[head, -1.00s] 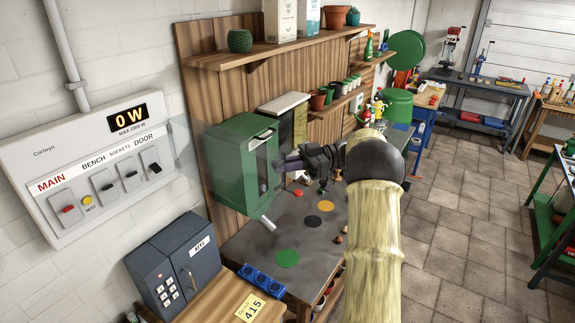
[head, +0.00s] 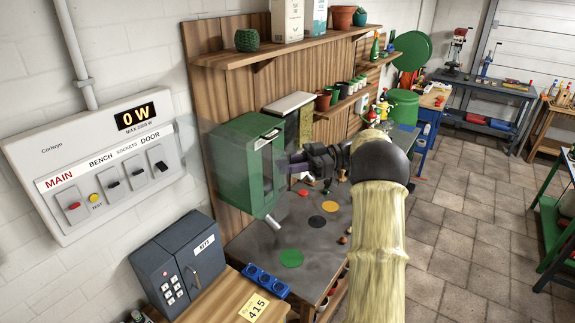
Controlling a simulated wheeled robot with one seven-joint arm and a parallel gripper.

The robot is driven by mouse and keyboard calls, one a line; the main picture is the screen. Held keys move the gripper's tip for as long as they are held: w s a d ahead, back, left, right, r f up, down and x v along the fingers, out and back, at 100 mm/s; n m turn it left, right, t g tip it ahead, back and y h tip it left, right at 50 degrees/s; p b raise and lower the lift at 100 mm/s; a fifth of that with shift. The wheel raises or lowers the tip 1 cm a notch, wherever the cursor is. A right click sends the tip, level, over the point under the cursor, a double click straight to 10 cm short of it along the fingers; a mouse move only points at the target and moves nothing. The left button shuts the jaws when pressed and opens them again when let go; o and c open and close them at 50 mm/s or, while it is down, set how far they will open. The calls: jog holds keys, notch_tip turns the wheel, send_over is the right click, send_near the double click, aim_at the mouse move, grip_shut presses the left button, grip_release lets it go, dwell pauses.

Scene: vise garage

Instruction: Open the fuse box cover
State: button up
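The fuse box (head: 95,160) is a white wall panel at the left, with a 0 W display and switches marked MAIN, BENCH, SOCKETS and DOOR. A clear, faintly tinted sheet (head: 190,150), apparently its cover, stands out from the panel's right edge and overlaps the green cabinet in the picture. The switches look uncovered. My gripper (head: 296,160) is dark and lies well to the right of the fuse box, in front of the green cabinet's right side. Its fingers are small and seen side-on, so their opening is unclear. Nothing shows clearly in them.
A green cabinet (head: 238,165) stands beside my gripper, above a dark workbench (head: 265,240). A grey keypad box (head: 180,262) sits below the fuse box on a wooden surface. A wooden shelf (head: 285,48) runs above. Open tiled floor (head: 455,230) lies to the right.

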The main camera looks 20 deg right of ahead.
jog(key=shift+d+r, duration=0.1)
jog(key=shift+r, duration=0.2)
jog(key=s+d+p, duration=0.1)
jog(key=d, duration=1.6)
jog(key=shift+f, duration=0.3)
jog(key=shift+d, duration=0.1)
dwell(0.5)
